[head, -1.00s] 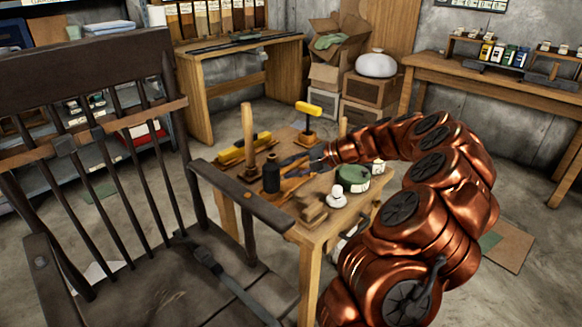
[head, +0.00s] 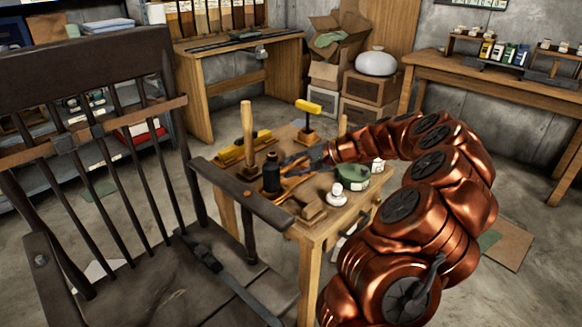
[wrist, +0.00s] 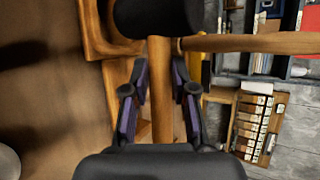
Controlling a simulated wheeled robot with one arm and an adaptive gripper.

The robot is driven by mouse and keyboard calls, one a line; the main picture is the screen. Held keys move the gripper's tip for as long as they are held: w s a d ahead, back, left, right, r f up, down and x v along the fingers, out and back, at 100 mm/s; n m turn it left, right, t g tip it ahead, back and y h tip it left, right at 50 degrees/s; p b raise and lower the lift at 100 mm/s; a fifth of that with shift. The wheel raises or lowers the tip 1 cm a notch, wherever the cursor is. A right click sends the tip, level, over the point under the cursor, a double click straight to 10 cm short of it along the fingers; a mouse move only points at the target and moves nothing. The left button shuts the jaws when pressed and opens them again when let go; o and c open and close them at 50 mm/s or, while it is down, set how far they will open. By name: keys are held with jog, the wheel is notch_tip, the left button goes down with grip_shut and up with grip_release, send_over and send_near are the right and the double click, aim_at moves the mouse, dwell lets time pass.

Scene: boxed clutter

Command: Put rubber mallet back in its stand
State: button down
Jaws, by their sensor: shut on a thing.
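The rubber mallet has a black cylindrical head (wrist: 158,15) and a wooden handle (wrist: 162,90). In the wrist view the handle runs between the two fingers of my gripper (wrist: 160,95), which is shut on it, with the head beyond the fingertips. In the head view the black head (head: 271,176) stands upright over the small wooden table, with my gripper (head: 298,162) to its right. A wooden piece (wrist: 95,35) shows beside the mallet in the wrist view. I cannot tell whether it is the stand, or whether the mallet touches it.
An upright wooden handle (head: 247,135) stands behind the mallet head, near a yellow tool (head: 230,153). A yellow-topped tool (head: 308,107) stands at the back. A white bottle (head: 337,195), a green tin (head: 352,178) and a wooden block (head: 313,212) crowd the table. A dark chair (head: 90,120) is close left.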

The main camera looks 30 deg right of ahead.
jog(key=shift+f, duration=0.8)
dwell(0.7)
jog(key=c, duration=0.9)
grip_release()
jog(key=shift+o, duration=0.2)
jog(key=v, duration=1.2)
jog(key=shift+s, duration=0.1)
